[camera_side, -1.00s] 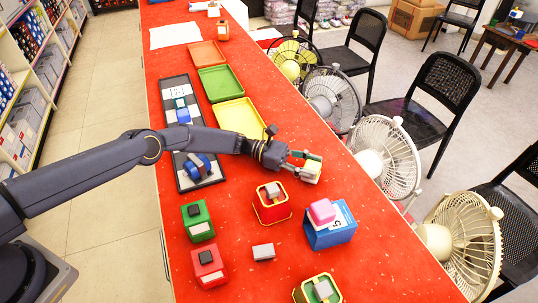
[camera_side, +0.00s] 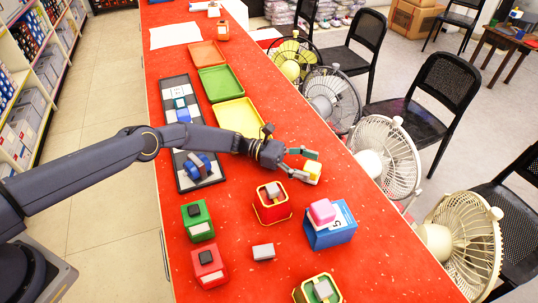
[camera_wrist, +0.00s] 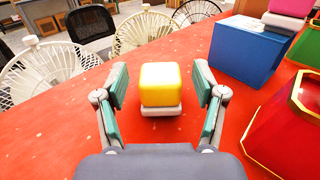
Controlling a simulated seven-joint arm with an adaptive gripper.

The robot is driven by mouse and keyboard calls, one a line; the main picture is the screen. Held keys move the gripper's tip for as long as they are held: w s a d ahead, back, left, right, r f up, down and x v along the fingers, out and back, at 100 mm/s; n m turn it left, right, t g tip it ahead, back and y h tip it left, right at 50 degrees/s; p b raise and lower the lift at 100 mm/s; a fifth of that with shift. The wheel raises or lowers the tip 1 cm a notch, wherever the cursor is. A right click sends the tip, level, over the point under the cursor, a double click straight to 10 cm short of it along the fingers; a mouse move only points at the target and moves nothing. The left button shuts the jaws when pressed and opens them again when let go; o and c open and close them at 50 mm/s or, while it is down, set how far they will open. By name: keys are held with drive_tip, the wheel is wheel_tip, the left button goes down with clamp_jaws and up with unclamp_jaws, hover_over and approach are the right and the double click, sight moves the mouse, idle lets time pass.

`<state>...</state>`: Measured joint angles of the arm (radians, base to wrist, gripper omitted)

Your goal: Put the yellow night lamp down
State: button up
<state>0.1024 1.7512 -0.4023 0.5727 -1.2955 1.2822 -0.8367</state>
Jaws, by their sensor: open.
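The yellow night lamp (camera_wrist: 160,84) is a rounded yellow block on a pale base. It stands upright on the red table (camera_wrist: 75,125) between my gripper's fingers in the wrist view, with a gap on each side. In the side view the lamp (camera_side: 314,170) is near the table's right edge, partly hidden by the fingers. My gripper (camera_wrist: 162,88) is open around the lamp and touches neither side of it. It also shows in the side view (camera_side: 308,164), low over the table.
A red box with gold trim (camera_side: 272,205) and a blue box with a pink block (camera_side: 330,228) stand close to the lamp. White fans (camera_side: 388,158) line the table's right edge. Yellow (camera_side: 240,117) and green (camera_side: 221,82) trays lie further back.

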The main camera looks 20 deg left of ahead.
drive_tip(key=a, duration=0.4)
drive_tip(key=shift+a, duration=0.15)
drive_tip(key=s+a+r+m+g+y, duration=0.1)
drive_tip(key=s+r+m+y, duration=0.15)
drive_tip(key=r, duration=0.55)
drive_tip(key=s+r+m+g+y, duration=0.15)
drive_tip(key=r+m, duration=0.25)
drive_tip(key=r, duration=0.4)
drive_tip(key=s+a+r+m+t+y, duration=0.2)
drive_tip(key=s+a+r+m+y, duration=0.35)
drive_tip(key=s+a+r, duration=0.2)
drive_tip(key=s+a+r+m+t+y, duration=0.3)
drive_tip(key=s+a+y, duration=0.1)
drive_tip(key=s+a, duration=0.6)
drive_tip(key=s+a+r+m+t+y, duration=0.2)
drive_tip(key=s+a+m+t+y, duration=0.1)
drive_tip(key=s+a, duration=0.8)
drive_tip(key=shift+s+r+y, duration=0.4)
drive_tip(key=shift+s+y, duration=0.35)
drive_tip(key=shift+s, duration=0.05)
